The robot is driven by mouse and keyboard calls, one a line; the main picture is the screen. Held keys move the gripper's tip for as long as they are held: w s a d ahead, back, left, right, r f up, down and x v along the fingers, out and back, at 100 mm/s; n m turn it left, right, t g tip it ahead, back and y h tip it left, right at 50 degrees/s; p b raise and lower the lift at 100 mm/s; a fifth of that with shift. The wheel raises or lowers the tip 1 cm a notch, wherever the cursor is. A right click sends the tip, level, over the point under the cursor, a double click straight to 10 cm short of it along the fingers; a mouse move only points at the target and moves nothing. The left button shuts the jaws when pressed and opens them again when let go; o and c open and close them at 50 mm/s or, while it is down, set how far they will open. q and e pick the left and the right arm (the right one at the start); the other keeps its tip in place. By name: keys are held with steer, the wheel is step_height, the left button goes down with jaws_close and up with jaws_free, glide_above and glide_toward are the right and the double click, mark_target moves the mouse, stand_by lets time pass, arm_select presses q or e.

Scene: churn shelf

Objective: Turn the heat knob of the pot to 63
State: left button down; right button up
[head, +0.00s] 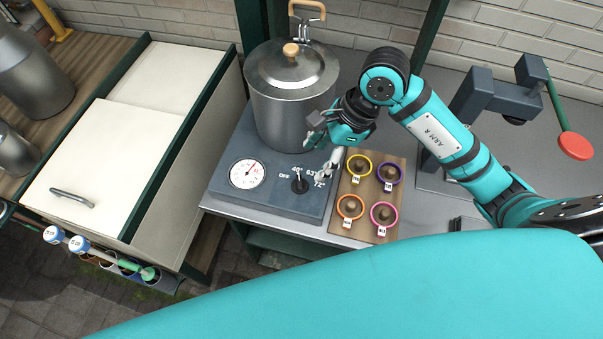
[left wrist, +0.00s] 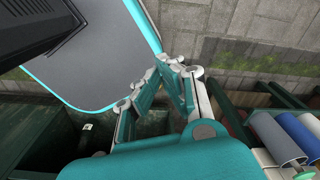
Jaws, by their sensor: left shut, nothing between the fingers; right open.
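The silver pot (head: 285,110) with a wooden-knobbed lid stands on a dark grey heater base. The black heat knob (head: 299,184) is on the front of that base, with OFF, 63° and 72° printed around it; another mark is partly unclear. The knob's exact setting is too small to tell. A round white dial (head: 247,174) is left of the knob. My right gripper (head: 316,158) is open and empty, above and slightly right of the knob, apart from it as far as I can see. My left gripper (left wrist: 169,64) is shut and empty in the left wrist view.
A wooden board (head: 357,230) with several coloured rings around wooden pegs lies right of the base. A white lidded chest (head: 105,155) stands at left. A grey press with a red-tipped green lever (head: 575,146) stands at right.

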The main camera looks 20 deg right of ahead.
mark_target(300, 181)
steer(key=p+x, duration=0.2)
steer(key=x, duration=0.7)
steer(key=shift+w+a+f, duration=0.1)
steer(key=shift+f, duration=0.3)
steer(key=c, duration=1.2)
arm_select(q)
steer(key=w+r, duration=0.2)
steer(key=w, duration=0.1)
steer(key=shift+r, duration=0.1)
arm_select(e)
steer(key=shift+o, duration=0.2)
